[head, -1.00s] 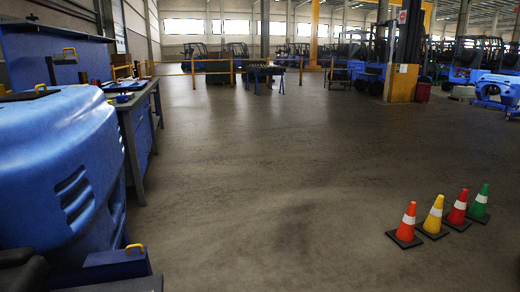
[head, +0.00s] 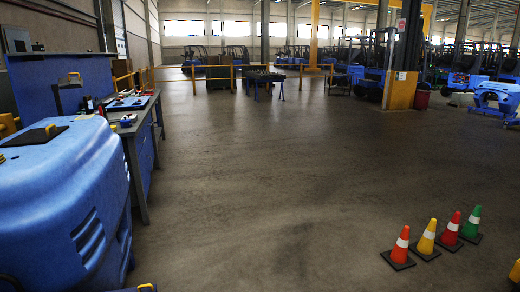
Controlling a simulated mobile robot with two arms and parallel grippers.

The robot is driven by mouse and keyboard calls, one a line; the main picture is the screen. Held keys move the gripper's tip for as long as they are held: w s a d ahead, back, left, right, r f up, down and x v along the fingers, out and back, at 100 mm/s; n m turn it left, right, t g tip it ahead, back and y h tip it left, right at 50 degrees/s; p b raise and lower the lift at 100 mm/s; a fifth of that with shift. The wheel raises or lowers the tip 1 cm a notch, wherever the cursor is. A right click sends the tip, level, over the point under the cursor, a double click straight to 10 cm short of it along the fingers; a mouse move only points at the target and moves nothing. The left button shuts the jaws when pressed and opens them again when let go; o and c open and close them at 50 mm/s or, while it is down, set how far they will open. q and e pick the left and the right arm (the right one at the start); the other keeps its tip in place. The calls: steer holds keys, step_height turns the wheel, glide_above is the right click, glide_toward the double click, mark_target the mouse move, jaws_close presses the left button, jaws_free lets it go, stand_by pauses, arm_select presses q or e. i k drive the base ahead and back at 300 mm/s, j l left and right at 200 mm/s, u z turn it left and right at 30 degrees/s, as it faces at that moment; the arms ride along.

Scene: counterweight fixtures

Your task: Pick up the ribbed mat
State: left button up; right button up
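I cannot make out a ribbed mat for certain in the head view. A flat black pad (head: 35,135) lies on top of the blue machine cover (head: 60,180) at the left. It is too small and dark to tell whether it is ribbed.
A grey workbench (head: 143,165) with small tools and a blue back panel stands behind the cover. Orange, yellow, red and green cones (head: 400,252) stand at the lower right. A yellow-orange thing (head: 515,272) is cut off by the right edge. The middle floor is clear.

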mark_target(37, 136)
steer(key=u, duration=1.35)
steer(key=l+u, duration=0.15)
steer(key=l, duration=1.45)
steer(key=i+l, duration=0.3)
steer(key=i+l+u, duration=0.1)
steer(key=i+l, duration=0.2)
steer(key=l, duration=0.2)
steer(key=i+l, duration=0.25)
steer(key=l, duration=0.15)
steer(key=i+l+u, duration=0.1)
steer(key=i+l, duration=0.2)
steer(key=l, duration=0.1)
